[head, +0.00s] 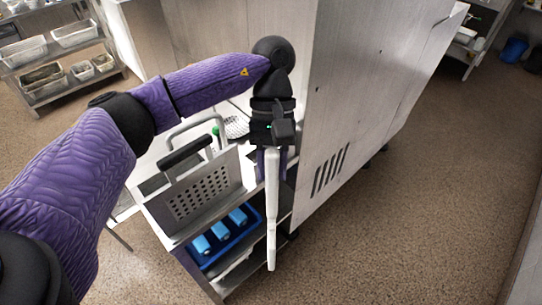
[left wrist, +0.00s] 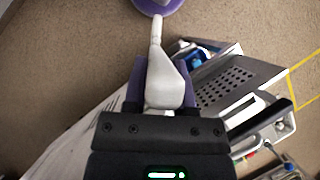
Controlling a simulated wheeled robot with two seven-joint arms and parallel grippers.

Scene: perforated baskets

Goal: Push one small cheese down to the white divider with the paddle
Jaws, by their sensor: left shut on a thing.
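My left gripper (head: 272,160) is shut on a white paddle (head: 271,215), which hangs almost straight down in front of the metal cabinet. The paddle also shows in the left wrist view (left wrist: 165,82), pointing away from the gripper and narrowing toward its far end. A blue crate (head: 231,248) sits on a shelf below and left of the paddle. It holds several light blue blocks (head: 220,231). The paddle is apart from them. I cannot make out any small cheese or white divider for certain. My right gripper is not in view.
A perforated metal basket (head: 203,195) with a black-gripped handle stands on the worktop above the crate, left of the paddle. A tall metal cabinet (head: 340,110) with vent slots stands behind and right. Shelves with white tubs (head: 73,33) are at the far left. The right floor is open.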

